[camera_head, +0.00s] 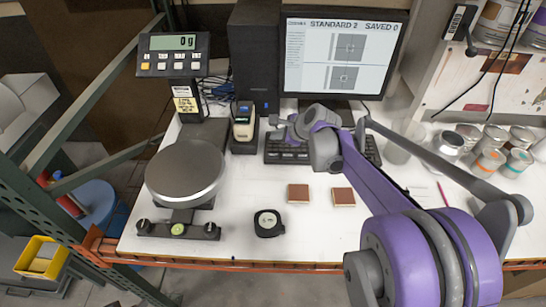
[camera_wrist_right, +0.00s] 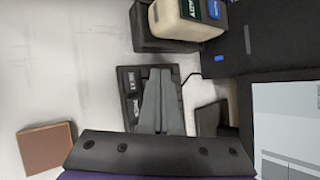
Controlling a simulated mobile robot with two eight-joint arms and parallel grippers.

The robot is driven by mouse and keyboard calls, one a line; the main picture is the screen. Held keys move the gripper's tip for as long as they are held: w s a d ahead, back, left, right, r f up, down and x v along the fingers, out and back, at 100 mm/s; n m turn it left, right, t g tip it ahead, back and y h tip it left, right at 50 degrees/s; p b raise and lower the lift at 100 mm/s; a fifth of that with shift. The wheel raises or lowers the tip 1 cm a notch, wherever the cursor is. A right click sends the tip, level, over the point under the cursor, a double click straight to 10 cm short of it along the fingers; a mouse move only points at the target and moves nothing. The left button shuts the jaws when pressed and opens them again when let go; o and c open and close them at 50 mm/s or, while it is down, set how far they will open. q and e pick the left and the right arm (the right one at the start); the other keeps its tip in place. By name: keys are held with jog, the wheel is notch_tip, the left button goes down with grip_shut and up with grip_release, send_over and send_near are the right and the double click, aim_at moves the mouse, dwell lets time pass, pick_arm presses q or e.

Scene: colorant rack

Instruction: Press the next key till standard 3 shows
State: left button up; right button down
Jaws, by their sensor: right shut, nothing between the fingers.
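The monitor (camera_head: 341,60) at the back shows the heading "STANDARD 2 SAVED 0". The black keyboard (camera_head: 285,152) lies on the table in front of it, partly hidden by my right arm. In the right wrist view, the keyboard (camera_wrist_right: 130,82) shows a few keys with white labels, too small to read. My right gripper (camera_head: 276,124) is shut and empty, over the keyboard. In the right wrist view, its closed fingers (camera_wrist_right: 160,75) cover part of the keys; I cannot tell whether they touch one. My left gripper is not in view.
A scale (camera_head: 185,170) with its display reading 0 g stands at left, beside a handheld device on a dock (camera_head: 243,125). Two brown tiles (camera_head: 298,194) (camera_head: 343,196) and a black tape measure (camera_head: 268,223) lie in front. Several cans (camera_head: 490,160) stand at right.

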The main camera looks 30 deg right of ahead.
jog(key=b, duration=0.2)
send_over(276, 156)
jog(key=f, duration=0.4)
jog(key=shift+s+f, duration=0.2)
jog(key=shift+s, duration=0.1)
jog(key=shift+w+f, duration=0.1)
jog(key=shift+f, duration=0.35)
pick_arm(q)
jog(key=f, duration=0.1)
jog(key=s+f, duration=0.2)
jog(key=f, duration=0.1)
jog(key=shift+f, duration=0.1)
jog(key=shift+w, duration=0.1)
pick_arm(e)
jog(key=shift+w, duration=0.1)
dwell(0.3)
pick_arm(q)
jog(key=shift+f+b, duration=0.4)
jog(key=shift+b, duration=0.1)
pick_arm(e)
jog(key=shift+f, duration=0.45)
